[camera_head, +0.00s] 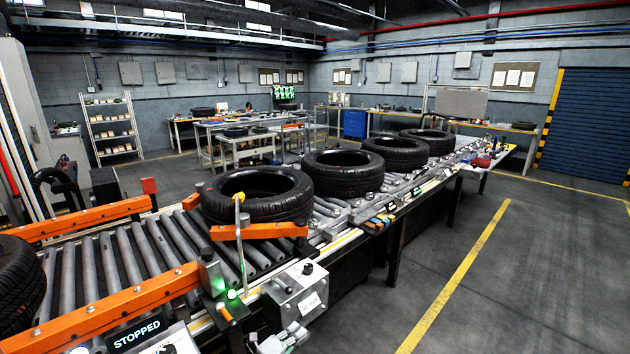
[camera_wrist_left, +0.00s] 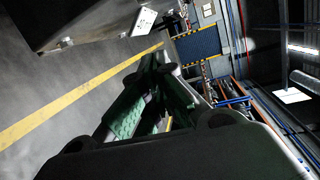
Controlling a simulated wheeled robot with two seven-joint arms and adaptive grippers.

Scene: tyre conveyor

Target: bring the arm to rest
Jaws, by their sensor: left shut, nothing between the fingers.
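My left gripper (camera_head: 295,333) shows at the bottom edge of the head view, low in front of the grey control box (camera_head: 298,291) on the conveyor's near side. In the left wrist view my left gripper (camera_wrist_left: 157,68) has its green-padded fingers drawn together, with nothing between them. It points out over the floor toward the blue shutter door. My right gripper is in neither view.
The roller conveyor (camera_head: 122,254) carries several black tyres, the nearest full one (camera_head: 258,196) by an orange guide. A sign (camera_head: 138,334) reads STOPPED. A green lamp (camera_head: 232,294) glows. Grey floor (camera_head: 440,260) with a yellow line (camera_head: 459,278) is clear at right.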

